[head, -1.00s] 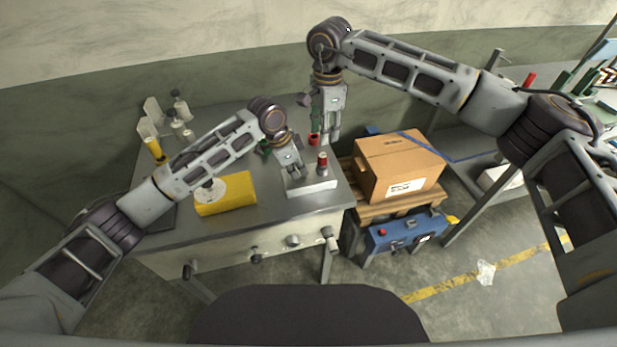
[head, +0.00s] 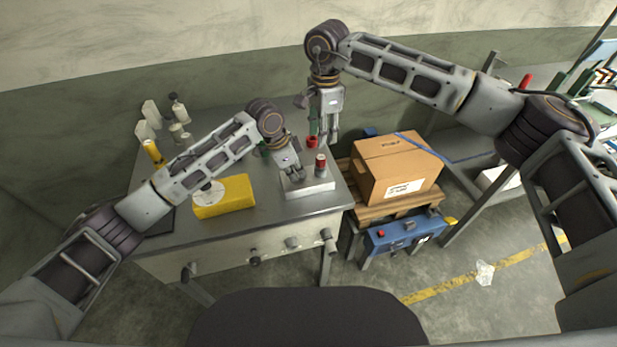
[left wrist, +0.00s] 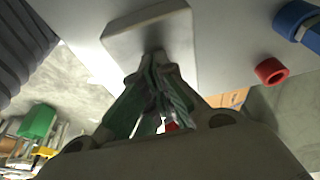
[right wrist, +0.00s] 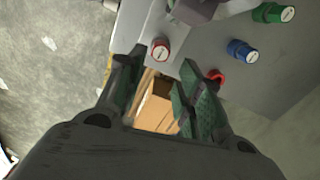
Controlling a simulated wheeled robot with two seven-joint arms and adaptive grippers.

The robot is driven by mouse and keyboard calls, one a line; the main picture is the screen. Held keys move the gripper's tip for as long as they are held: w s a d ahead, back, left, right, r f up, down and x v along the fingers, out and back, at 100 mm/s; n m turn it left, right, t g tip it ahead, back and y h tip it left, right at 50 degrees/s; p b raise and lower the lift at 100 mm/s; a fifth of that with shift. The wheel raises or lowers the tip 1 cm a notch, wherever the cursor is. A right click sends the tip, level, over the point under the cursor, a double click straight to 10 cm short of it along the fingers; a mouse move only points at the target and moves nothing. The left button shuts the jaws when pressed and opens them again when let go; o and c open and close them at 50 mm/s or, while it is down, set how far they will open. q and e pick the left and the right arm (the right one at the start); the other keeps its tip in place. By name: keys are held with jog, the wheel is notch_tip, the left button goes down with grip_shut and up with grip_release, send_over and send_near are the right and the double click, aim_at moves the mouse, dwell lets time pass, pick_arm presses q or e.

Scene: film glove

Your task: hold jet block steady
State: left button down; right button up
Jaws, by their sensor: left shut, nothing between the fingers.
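The jet block (head: 318,187), a pale flat block with a red-topped cylinder (head: 321,160) standing at its right end, lies on the grey table. My left gripper (head: 296,178) is shut and empty, its fingertips down at the block's left part. In the left wrist view the closed tips reach the pale block (left wrist: 122,40); whether they touch it I cannot tell. My right gripper (head: 329,141) points down behind the block, above the table's right side. In the right wrist view its fingers (right wrist: 160,62) are apart, with the red-topped cylinder (right wrist: 160,50) visible beyond them.
A red ring (right wrist: 215,76), a blue-capped piece (right wrist: 241,50) and a green-capped piece (right wrist: 272,12) sit near the block. A yellow box (head: 224,197) lies left of it. Several bottles (head: 178,108) stand at the back left. A cardboard box (head: 398,168) stands right of the table.

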aim_at(321, 157)
jog(key=o, duration=0.4)
jog(key=shift+r+m, duration=0.35)
jog(key=shift+m, duration=0.6)
jog(key=shift+r+m, duration=0.35)
jog(key=shift+m, duration=0.6)
jog(key=shift+f, duration=0.1)
jog(key=shift+f, duration=5.9)
jog(key=c, duration=1.2)
